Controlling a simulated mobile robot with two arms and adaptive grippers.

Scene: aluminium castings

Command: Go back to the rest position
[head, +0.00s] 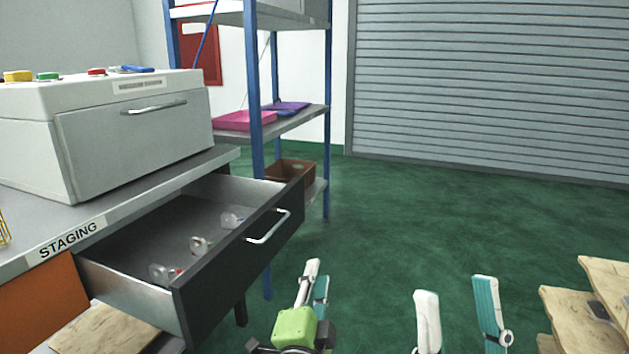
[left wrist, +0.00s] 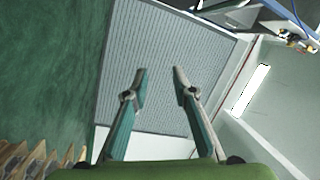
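My left gripper (head: 316,275) is in the lower middle of the head view, seen nearly edge-on, right of the open drawer and apart from it. In the left wrist view its two teal-and-grey fingers (left wrist: 160,74) stand apart with nothing between them. My right gripper (head: 457,284) is at the lower right of the head view. Its white finger and teal finger stand wide apart, and the gap shows only green floor. Both grippers touch nothing that I can see.
An open drawer (head: 240,262) under the STAGING bench (head: 120,218) juts out at left, with three small metallic parts inside. A grey machine (head: 135,140) stands on the bench. A blue-post shelf (head: 257,110) is behind. Wooden pallets (head: 575,318) are lower right. Floor ahead is clear.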

